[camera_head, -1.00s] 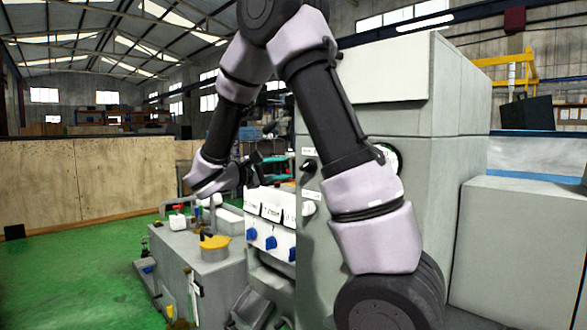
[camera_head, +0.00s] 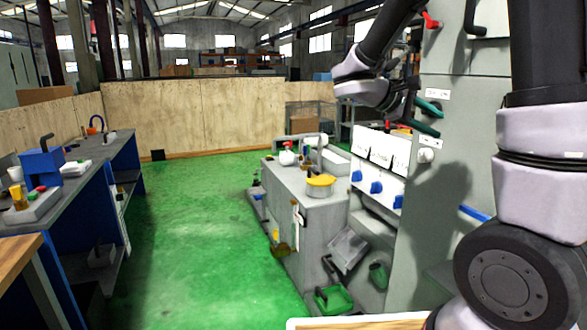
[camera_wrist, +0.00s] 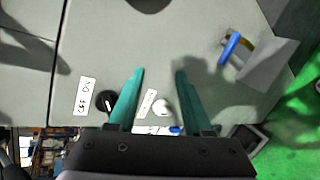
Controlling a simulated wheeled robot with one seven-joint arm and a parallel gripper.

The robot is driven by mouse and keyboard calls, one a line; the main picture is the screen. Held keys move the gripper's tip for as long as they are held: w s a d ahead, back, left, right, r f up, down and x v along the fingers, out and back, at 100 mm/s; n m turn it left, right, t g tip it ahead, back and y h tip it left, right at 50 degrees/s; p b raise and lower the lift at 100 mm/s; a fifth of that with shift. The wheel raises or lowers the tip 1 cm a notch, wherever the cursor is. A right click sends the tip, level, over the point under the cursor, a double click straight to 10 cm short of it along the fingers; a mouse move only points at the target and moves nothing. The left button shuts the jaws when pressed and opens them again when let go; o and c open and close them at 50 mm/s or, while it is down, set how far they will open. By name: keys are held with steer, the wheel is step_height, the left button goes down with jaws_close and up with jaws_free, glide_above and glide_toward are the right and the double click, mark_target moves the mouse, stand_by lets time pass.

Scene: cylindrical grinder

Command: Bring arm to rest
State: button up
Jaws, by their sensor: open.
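My gripper (camera_head: 425,117) shows in the head view at the upper right, in front of the grey machine cabinet (camera_head: 452,75). Its two teal fingers are apart with nothing between them, as the wrist view also shows (camera_wrist: 160,88). In the wrist view the fingers point at the grey cabinet face, with a black knob (camera_wrist: 107,101), a white knob (camera_wrist: 163,107) and an off/on label (camera_wrist: 85,97) close by. My arm bends down from the top of the head view, and its thick lower links fill the right side.
A grey cabinet (camera_head: 318,215) with a yellow-topped part (camera_head: 320,181) stands at centre right. Blue knobs (camera_head: 376,187) line a white panel. A blue workbench (camera_head: 70,215) is at left. The green floor (camera_head: 205,240) between is clear. A blue handle (camera_wrist: 229,47) sticks out in the wrist view.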

steer(key=s+a+f+m+y, duration=0.25)
steer(key=s+m+y, duration=0.25)
steer(key=s+y, duration=0.55)
steer(key=s+a+r+m+t+y, duration=0.3)
steer(key=a+r+m+t+y, duration=0.1)
steer(key=a, duration=0.4)
step_height(320, 180, up, 2)
steer(key=shift+s+r+m+t+y, duration=0.2)
steer(key=shift+m+t+y, duration=0.15)
steer(key=shift+m+t, duration=0.4)
